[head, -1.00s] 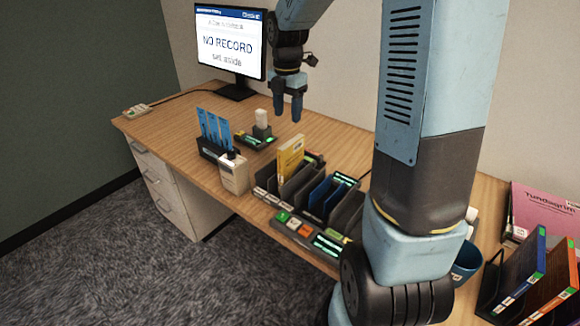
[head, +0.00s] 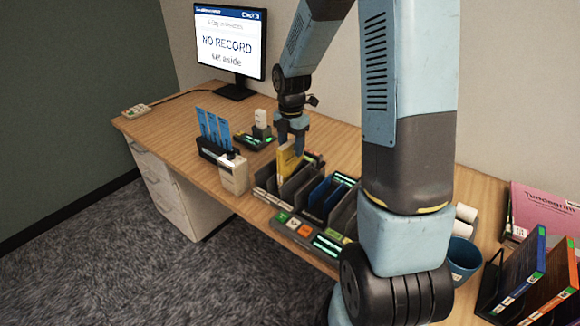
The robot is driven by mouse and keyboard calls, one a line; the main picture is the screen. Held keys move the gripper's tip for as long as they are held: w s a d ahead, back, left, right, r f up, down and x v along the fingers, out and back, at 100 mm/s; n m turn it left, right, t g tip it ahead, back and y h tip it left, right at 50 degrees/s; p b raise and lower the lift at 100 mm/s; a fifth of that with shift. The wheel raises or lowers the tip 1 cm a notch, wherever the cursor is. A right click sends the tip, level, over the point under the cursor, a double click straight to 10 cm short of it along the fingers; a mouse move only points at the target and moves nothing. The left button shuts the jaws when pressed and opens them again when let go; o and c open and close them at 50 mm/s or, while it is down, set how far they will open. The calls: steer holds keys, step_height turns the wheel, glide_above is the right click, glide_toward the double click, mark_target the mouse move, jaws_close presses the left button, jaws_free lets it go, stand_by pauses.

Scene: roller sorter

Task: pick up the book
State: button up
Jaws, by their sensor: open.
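A thin yellow book (head: 287,163) stands upright in the left part of a dark slotted sorter (head: 268,197) on the desk. My gripper (head: 291,143) points down at the top of the yellow book, with its fingers open. The fingers overlap the book's upper edge in the picture. I cannot tell whether they touch it or sit on both sides of it.
A holder with blue cards (head: 213,128) and a cream box (head: 233,174) stand left of the sorter. A monitor (head: 230,40) reads "NO RECORD set aside". At right are a blue mug (head: 463,260), a pink book (head: 543,212) and racked books (head: 520,275).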

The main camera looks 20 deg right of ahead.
steer(key=shift+f, duration=0.75)
jaws_close()
